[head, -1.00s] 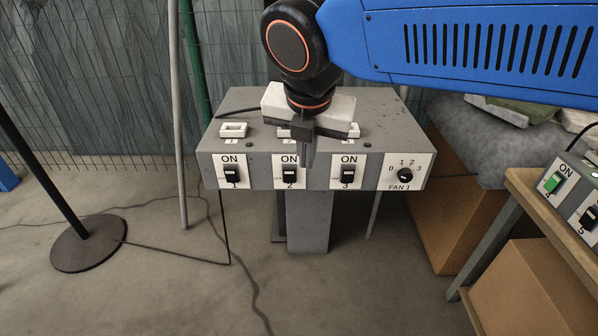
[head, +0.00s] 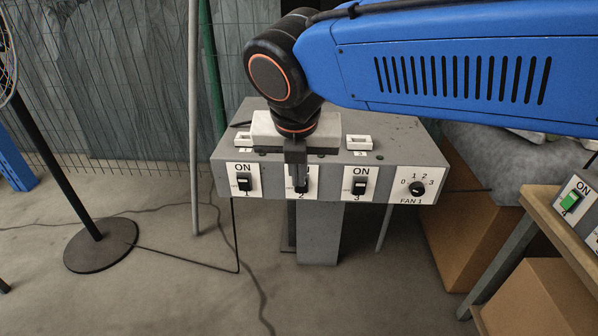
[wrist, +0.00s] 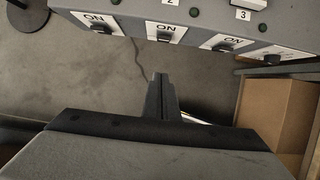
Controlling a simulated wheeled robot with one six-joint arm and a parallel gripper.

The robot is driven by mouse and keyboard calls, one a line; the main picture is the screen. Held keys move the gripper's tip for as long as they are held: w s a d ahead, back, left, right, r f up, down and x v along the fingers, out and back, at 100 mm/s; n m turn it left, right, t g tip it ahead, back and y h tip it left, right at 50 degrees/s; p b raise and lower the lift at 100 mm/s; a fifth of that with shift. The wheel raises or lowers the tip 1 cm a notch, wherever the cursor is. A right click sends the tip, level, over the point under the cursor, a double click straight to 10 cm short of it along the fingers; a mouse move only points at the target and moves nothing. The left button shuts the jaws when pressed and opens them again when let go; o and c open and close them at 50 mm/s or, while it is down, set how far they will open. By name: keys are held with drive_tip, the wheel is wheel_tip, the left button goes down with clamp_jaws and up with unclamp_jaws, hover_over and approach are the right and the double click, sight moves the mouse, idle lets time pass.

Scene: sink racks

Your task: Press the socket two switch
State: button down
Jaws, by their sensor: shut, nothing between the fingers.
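The socket two switch (head: 302,187) is a black rocker on a white ON plate, second from left on the front of a grey control box (head: 400,135). In the head view my gripper (head: 296,186) points down with its fingers shut and empty, in front of this switch and hiding part of it. In the wrist view the switch (wrist: 164,38) shows above and beyond my shut fingertips (wrist: 160,76), with a gap seen between them. I cannot tell from the head view whether the fingers touch the switch.
Switch 1 (head: 243,183) and switch 3 (head: 360,186) flank it closely. A fan knob (head: 417,188) is at the right. White sockets, such as socket 3 (head: 360,143), sit on top. A table (head: 545,210) with another switch box stands right. A round stand base (head: 100,245) is left.

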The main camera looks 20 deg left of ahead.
drive_tip(key=w+a+f, duration=0.1)
drive_tip(key=w+f, duration=0.5)
drive_tip(key=f, duration=0.1)
drive_tip(key=shift+w+a, duration=0.3)
drive_tip(key=shift+w, duration=0.1)
drive_tip(key=shift+w+r, duration=0.15)
drive_tip(key=shift+w, duration=0.2)
drive_tip(key=shift+a+r, duration=0.1)
drive_tip(key=shift+r, duration=0.7)
